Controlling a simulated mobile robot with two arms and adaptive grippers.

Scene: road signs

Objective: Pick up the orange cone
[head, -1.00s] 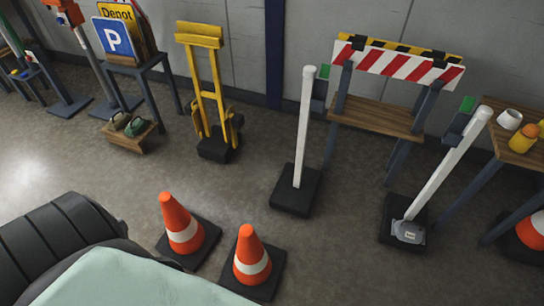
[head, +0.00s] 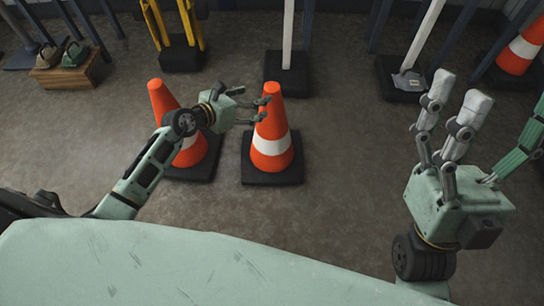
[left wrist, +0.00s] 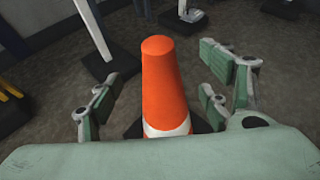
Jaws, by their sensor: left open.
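An orange cone (head: 272,125) with a white band stands upright on a black square base in the middle of the head view. A second orange cone (head: 163,103) stands to its left, partly hidden by my left arm. My left gripper (head: 264,108) is open at the upper part of the middle cone, its fingers reaching it from the left. In the left wrist view, a cone (left wrist: 160,80) rises between the spread fingers of my left gripper (left wrist: 160,88), with a gap on both sides. My right gripper (head: 460,97) is open and empty at the right.
Another cone (head: 519,50) stands at the far right. White posts on black bases (head: 288,72) and a yellow stand (head: 180,55) line the back. A wooden box (head: 68,73) is at the far left. Bare floor lies between the middle cone and my right gripper.

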